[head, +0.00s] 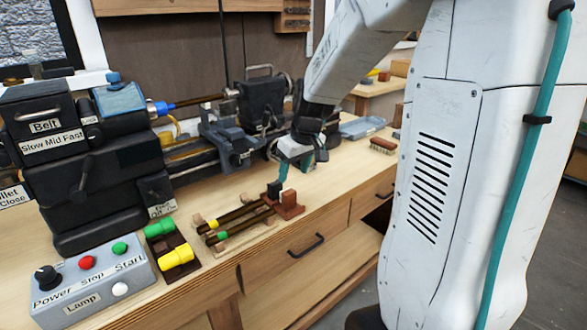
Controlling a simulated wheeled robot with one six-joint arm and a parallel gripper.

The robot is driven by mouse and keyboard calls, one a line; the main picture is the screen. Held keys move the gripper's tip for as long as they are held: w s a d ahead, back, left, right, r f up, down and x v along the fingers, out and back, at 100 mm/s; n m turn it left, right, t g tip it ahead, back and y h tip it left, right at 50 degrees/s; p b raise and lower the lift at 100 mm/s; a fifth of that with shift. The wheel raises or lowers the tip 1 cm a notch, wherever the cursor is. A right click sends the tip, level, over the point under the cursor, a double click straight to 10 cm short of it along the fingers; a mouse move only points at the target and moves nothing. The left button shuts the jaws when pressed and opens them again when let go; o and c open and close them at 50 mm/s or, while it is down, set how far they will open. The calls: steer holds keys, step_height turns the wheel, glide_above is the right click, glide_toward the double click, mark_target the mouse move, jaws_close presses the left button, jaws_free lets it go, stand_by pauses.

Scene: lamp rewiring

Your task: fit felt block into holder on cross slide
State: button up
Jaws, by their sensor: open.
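My gripper (294,170) points down above the workbench, with its teal fingers apart. It is just above a small red-brown stand (290,210). The grey cross slide (236,152) of the lathe is behind and left of my gripper. Its holder is too small and dark to make out.
Dark rods (235,216) with yellow and green ends lie on a wooden rack left of the stand. A grey control box (95,280) is front left. A blue-grey tray (361,128) and a brush (383,146) lie back right. The bench front is mostly clear.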

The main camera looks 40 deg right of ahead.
mark_target(289, 192)
steer(key=shift+d+x, duration=0.15)
steer(key=shift+x, duration=2.25)
steer(key=shift+d+x, duration=0.2)
steer(key=shift+x, duration=2.2)
steer(key=shift+w, duration=0.2)
steer(key=c, duration=1)
steer(key=shift+o, duration=0.2)
steer(key=shift+r, duration=3.55)
steer(key=shift+s, duration=0.1)
